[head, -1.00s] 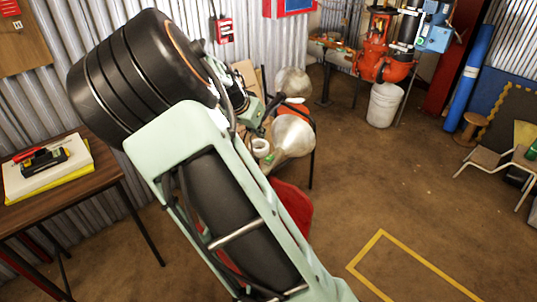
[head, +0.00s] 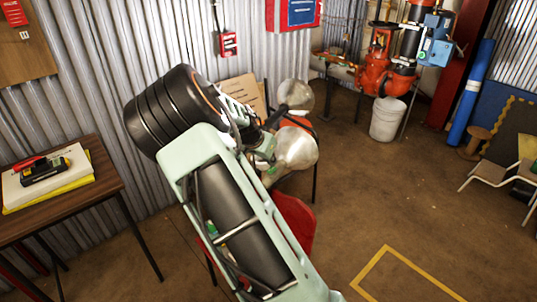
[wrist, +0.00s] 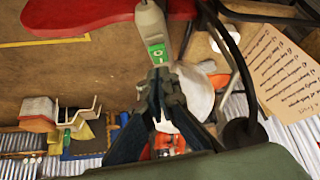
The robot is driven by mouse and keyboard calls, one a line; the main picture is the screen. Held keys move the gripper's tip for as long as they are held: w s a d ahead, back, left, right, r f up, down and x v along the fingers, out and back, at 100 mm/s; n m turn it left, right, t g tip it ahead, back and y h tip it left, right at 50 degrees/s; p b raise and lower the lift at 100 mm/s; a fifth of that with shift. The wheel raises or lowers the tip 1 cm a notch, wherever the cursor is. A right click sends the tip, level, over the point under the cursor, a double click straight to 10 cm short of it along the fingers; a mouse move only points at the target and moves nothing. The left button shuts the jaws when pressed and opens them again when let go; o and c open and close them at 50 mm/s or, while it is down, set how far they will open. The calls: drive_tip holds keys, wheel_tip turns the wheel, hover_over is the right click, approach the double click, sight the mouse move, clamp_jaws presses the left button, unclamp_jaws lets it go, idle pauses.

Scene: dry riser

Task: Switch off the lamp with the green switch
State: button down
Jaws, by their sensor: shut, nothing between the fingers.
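In the wrist view, a green switch (wrist: 157,51) with white marks sits on the end of a pale housing (wrist: 152,22). My gripper (wrist: 160,76) is shut and empty, its dark fingertips just below the switch in the picture; I cannot tell whether they touch. In the head view, two metallic lamp shades stand beyond my arm, an upper one (head: 296,95) and a lower one (head: 296,147). My wrist and arm hide much of the lamp bodies there. I cannot make out the lamp's light state for sure.
A red seat (head: 296,222) is below the lamps, and a paper-covered board (head: 243,90) leans behind them. A wooden table (head: 100,195) with books stands at left. Brown floor is open at right.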

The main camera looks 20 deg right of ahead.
sight(271, 171)
drive_tip(key=shift+s+a+f, duration=0.1)
drive_tip(key=shift+s+f, duration=0.05)
drive_tip(key=shift+f, duration=0.75)
drive_tip(key=shift+s+a+f, duration=0.2)
drive_tip(key=shift+a+f, duration=0.05)
drive_tip(key=shift+f, duration=0.3)
drive_tip(key=shift+w+d+r, duration=0.1)
drive_tip(key=shift+w+d+r, duration=0.25)
drive_tip(key=shift+w+d, duration=0.15)
drive_tip(key=shift+d, duration=0.05)
drive_tip(key=shift+r, duration=0.1)
